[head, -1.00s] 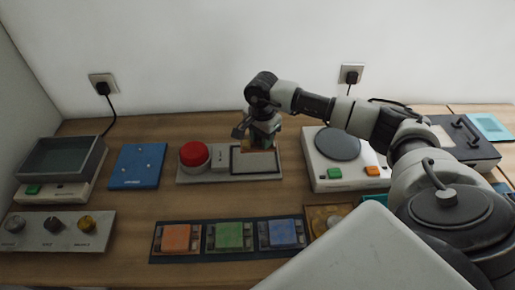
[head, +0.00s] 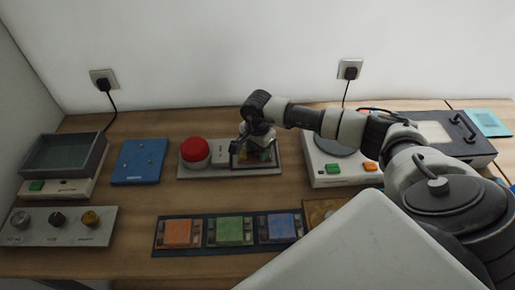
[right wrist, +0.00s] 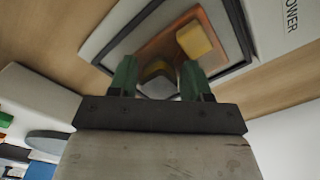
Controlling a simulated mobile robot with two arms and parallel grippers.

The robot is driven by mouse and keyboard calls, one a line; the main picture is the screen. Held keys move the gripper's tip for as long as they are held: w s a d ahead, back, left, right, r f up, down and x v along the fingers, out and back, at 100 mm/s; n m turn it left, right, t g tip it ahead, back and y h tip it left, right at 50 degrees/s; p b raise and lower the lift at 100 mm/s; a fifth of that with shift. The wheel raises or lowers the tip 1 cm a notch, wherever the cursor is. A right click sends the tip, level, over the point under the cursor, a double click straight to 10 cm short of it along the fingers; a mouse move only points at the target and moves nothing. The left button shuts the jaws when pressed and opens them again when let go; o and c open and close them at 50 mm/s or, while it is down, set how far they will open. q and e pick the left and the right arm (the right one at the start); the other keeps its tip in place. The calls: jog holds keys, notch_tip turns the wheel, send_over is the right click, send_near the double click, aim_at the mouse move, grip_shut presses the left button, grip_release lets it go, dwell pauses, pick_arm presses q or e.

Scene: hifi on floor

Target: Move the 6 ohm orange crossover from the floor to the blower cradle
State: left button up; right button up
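The blower cradle (head: 205,172) is a grey base with a red dome button at its left and a dark-framed bay at its right. In the right wrist view, an orange board (right wrist: 205,18) with a yellow block lies within that dark frame (right wrist: 240,30); I take it for the orange crossover, but its ohm marking is not readable. My right gripper (right wrist: 158,80) points down over it, and its two green-padded fingers stand on either side of a grey part, with no clear gap. In the head view the gripper (head: 255,155) largely hides the board. My left gripper is not in view.
A dark mat (head: 205,251) in front holds orange (head: 178,233), green (head: 230,230) and blue (head: 277,228) modules. A blue board (head: 139,162) and a device with a glassy tray (head: 65,153) are left. A white device with a round plate (head: 320,170) stands close right of the cradle.

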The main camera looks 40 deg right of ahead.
jog(key=shift+o, duration=0.6)
jog(key=shift+r, duration=0.25)
notch_tip(320, 180, up, 12)
jog(key=b, duration=0.2)
jog(key=shift+b, duration=0.4)
jog(key=shift+f, duration=0.15)
